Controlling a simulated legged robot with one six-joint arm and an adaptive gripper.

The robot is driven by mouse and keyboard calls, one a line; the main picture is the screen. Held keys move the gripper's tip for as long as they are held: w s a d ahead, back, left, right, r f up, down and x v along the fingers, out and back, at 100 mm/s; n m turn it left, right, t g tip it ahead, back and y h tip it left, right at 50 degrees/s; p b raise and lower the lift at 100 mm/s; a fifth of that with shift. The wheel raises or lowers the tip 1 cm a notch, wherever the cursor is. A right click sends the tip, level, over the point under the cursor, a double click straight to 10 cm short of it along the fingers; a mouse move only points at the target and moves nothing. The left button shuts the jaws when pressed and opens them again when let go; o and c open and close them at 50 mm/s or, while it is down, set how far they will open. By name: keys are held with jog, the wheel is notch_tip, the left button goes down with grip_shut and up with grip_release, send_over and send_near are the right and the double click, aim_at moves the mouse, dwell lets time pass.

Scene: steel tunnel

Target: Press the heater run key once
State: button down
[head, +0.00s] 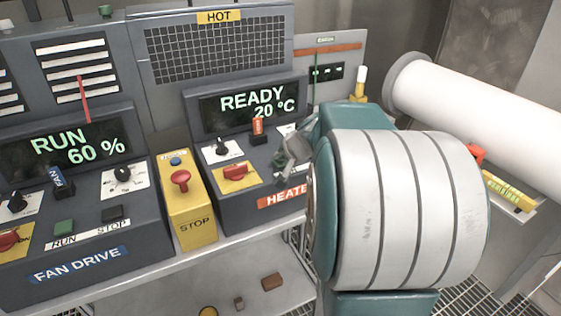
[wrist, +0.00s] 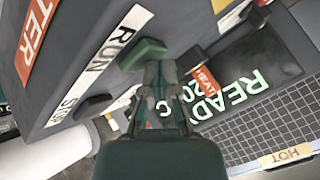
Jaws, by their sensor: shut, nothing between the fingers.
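The heater unit in the head view has a display (head: 252,103) reading READY 20 °C and an orange HEATER label (head: 281,196), partly hidden by my arm. In the wrist view the green run key (wrist: 140,54) sits beside the word RUN on a white strip. The black stop key (wrist: 92,107) lies further along that strip. My gripper (wrist: 161,68) is shut and empty, its fingertips close beside the green key. I cannot tell whether they touch it. In the head view my gripper (head: 296,148) is at the heater's right side, and my arm hides much of that side.
The fan drive (head: 80,264) at left shows RUN 60 % and has its own green key (head: 64,227). A yellow box with a red stop knob (head: 180,180) stands between the units. A red rotary switch (head: 236,172) and a black knob (head: 222,148) stick up from the heater panel.

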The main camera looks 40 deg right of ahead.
jog(key=shift+f, duration=0.3)
jog(key=shift+r, duration=0.15)
dwell(0.4)
jog(key=shift+d+r, duration=0.1)
jog(key=shift+r, duration=0.65)
jog(key=shift+r, duration=2.55)
